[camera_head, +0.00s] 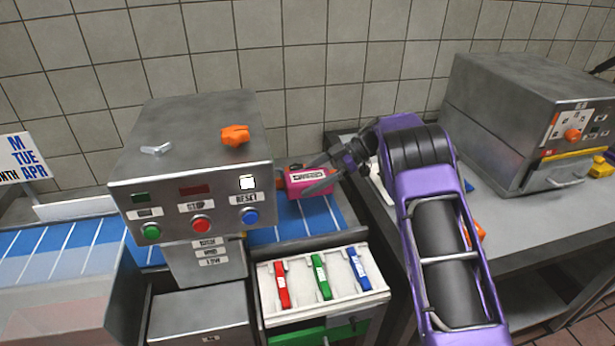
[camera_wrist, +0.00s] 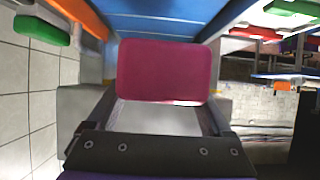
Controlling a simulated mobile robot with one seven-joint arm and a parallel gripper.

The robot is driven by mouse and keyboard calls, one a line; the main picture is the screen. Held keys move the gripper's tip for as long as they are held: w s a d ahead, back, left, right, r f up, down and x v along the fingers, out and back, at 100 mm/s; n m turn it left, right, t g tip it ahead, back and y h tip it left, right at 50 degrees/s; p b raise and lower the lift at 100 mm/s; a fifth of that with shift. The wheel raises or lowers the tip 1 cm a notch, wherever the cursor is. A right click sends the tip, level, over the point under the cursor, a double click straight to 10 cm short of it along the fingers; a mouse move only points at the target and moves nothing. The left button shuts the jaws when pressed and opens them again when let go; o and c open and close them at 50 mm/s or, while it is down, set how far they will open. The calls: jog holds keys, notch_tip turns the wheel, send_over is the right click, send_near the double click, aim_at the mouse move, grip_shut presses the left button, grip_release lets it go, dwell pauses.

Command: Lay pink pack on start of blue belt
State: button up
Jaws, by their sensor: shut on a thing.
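The pink pack (camera_head: 309,181) has a white label and is held between the jaws of my gripper (camera_head: 324,175). In the head view it is over the right end of the blue belt (camera_head: 324,219), beside the grey machine. I cannot tell whether it touches the belt. In the wrist view the pink pack (camera_wrist: 165,70) fills the space between the jaws of my gripper (camera_wrist: 165,105), with the blue belt (camera_wrist: 170,25) beyond it.
The grey machine (camera_head: 190,150) with buttons straddles the belt on the left. A white tray (camera_head: 318,302) with red, green and blue clips stands in front of the belt. Another grey machine (camera_head: 520,125) is on the right table. An orange knob-like piece (camera_head: 235,135) lies on the left machine.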

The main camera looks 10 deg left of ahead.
aim_at(309, 214)
jog(key=shift+f+b, duration=3.6)
jog(key=shift+f, duration=0.6)
jog(key=o, duration=1.2)
jog(key=shift+d, duration=0.1)
jog(key=p+v, duration=0.1)
jog(key=v, duration=1.1)
